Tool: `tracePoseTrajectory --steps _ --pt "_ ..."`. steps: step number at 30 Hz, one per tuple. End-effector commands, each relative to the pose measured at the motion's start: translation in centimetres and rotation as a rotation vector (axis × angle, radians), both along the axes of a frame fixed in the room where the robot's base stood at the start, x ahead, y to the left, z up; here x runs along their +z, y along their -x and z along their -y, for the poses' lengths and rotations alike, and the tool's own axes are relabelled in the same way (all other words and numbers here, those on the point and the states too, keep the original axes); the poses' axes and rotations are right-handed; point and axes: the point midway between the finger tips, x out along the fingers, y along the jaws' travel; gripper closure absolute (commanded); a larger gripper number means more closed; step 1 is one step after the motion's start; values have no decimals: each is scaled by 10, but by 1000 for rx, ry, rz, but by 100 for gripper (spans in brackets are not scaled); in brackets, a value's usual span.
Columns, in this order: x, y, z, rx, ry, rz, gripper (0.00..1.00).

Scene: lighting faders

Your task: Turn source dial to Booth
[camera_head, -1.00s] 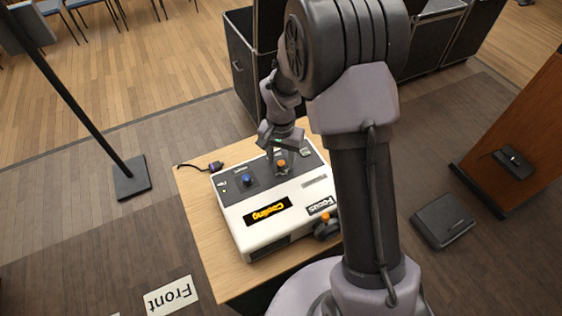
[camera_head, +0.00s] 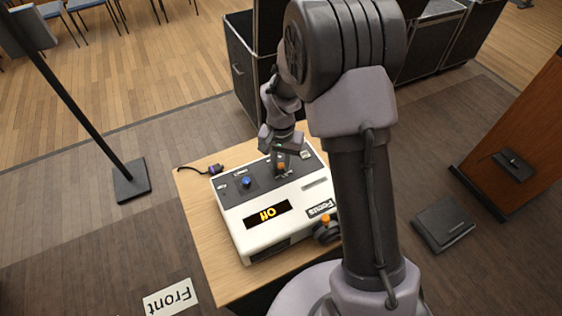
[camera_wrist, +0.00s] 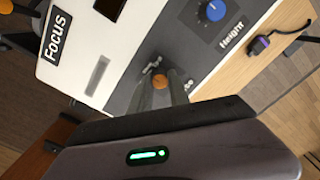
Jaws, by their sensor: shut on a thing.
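The white and grey box (camera_head: 240,222) on the table has an orange dial (camera_head: 281,167) at its far side and a blue dial (camera_head: 246,182) to the left. My gripper (camera_head: 280,162) reaches down from above and is shut on the orange dial. In the wrist view the orange dial (camera_wrist: 160,81) sits between the fingers (camera_wrist: 161,90), and the blue dial (camera_wrist: 213,11) carries the label "Height". The orange dial's own label is hidden, and I can read neither "Source" nor "Booth".
A label "Focus" (camera_head: 321,208) and a dark side knob with an orange part (camera_head: 326,219) are at the box's right. A small dark plug with a cable (camera_head: 215,169) lies at the table's (camera_head: 205,235) back left. The table's left strip is clear.

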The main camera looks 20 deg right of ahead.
Motion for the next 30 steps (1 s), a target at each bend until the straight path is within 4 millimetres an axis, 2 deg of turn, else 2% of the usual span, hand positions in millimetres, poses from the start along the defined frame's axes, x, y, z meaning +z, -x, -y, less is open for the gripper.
tracePoseTrajectory --steps 18,30 --pt "1 0 0 481 0 0 100" --pt "0 0 0 691 0 0 100"
